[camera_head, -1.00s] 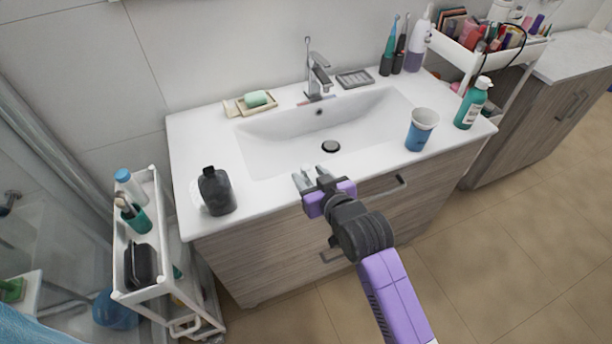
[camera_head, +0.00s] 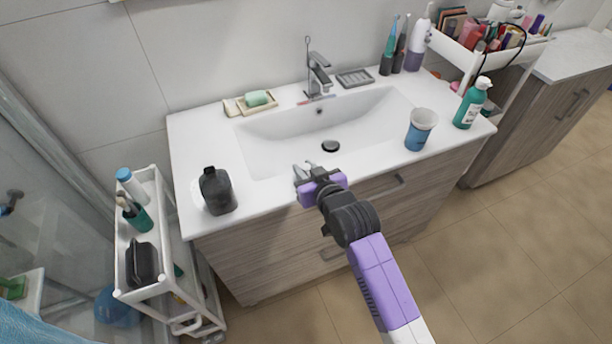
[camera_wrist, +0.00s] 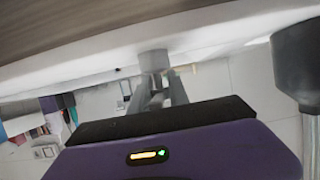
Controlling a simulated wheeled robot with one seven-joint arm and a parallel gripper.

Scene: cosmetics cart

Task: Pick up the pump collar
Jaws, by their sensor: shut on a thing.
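My gripper (camera_head: 307,170) is at the front edge of the white sink counter, in front of the basin. In the wrist view its two grey fingers (camera_wrist: 158,88) are closed on a small pale grey cylindrical piece, the pump collar (camera_wrist: 153,58), at their tips. In the head view the collar is too small and too covered by the fingers to make out clearly. A dark bottle (camera_head: 216,191) stands on the counter to the left of my gripper; a dark shape at the right of the wrist view (camera_wrist: 297,62) looks like it.
A blue cup (camera_head: 420,130) and a teal pump bottle (camera_head: 472,103) stand on the counter's right side. A soap dish (camera_head: 237,108) lies at the back left. A white cart (camera_head: 150,290) stands at the left. The counter between dark bottle and gripper is clear.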

